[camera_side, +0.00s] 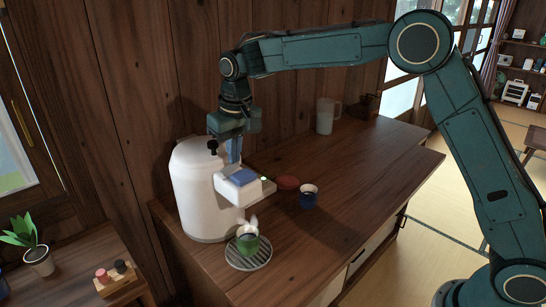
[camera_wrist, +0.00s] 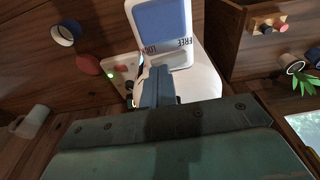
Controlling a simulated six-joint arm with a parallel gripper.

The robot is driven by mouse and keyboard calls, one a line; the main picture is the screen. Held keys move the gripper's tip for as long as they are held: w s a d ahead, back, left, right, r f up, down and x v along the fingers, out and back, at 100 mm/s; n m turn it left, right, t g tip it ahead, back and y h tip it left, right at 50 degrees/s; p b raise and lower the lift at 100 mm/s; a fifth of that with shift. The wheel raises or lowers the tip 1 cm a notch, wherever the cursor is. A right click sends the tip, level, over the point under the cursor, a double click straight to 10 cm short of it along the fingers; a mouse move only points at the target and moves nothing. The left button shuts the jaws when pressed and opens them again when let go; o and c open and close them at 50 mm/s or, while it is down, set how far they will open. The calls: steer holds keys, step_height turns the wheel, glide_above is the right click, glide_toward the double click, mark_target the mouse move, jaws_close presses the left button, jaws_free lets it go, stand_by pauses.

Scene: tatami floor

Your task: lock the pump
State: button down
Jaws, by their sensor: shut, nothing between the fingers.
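The pump is a white air pot (camera_side: 198,196) standing on the wooden counter near the wall. Its blue push plate (camera_side: 242,177) sits on the front head and also shows in the wrist view (camera_wrist: 161,20). In the wrist view the words LOCK and FREE are printed along the plate's near edge, LOCK at left and FREE at right. My gripper (camera_side: 234,158) points down over the pump's top, shut and empty, just behind the plate. In the wrist view the fingertips (camera_wrist: 155,74) are close to the LOCK side. They hide part of this area, and I cannot tell whether they touch.
A dark blue cup (camera_side: 308,199), a red lid (camera_side: 287,182) and a pale jug (camera_side: 325,118) stand right of the pump. The counter's front right is clear.

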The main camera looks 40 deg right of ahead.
steer(key=shift+f, duration=0.35)
stand_by(0.3)
steer(key=shift+r, duration=3.5)
